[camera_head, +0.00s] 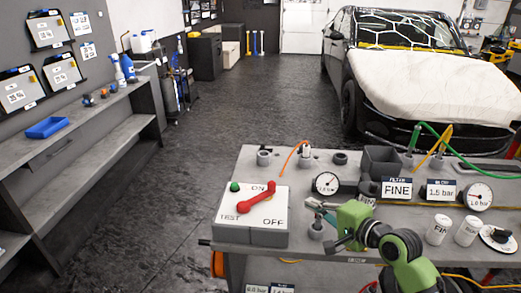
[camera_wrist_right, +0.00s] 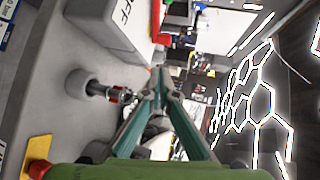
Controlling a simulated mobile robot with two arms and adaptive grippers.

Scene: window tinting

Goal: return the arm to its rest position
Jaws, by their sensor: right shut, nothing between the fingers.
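My right arm (camera_head: 400,255), green and dark, reaches in from the bottom right of the head view over the grey workbench (camera_head: 225,232). Its gripper (camera_head: 312,206) is shut and empty, pointing left near a small round grey fitting (camera_head: 316,230) on the bench. In the right wrist view the teal fingers (camera_wrist_right: 160,80) meet at their tips with nothing between them. A similar grey fitting with a metal and red stem (camera_wrist_right: 85,84) shows left of the fingers. My left gripper is not in view.
A switch box (camera_head: 252,225) marked ON, TEST and OFF, with a red lever (camera_head: 256,197), stands left of the gripper. Gauges (camera_head: 326,183), label signs (camera_head: 397,189) and white cylinders (camera_head: 438,229) crowd the bench. A covered car (camera_head: 440,85) stands behind. Open floor (camera_head: 200,130) lies left.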

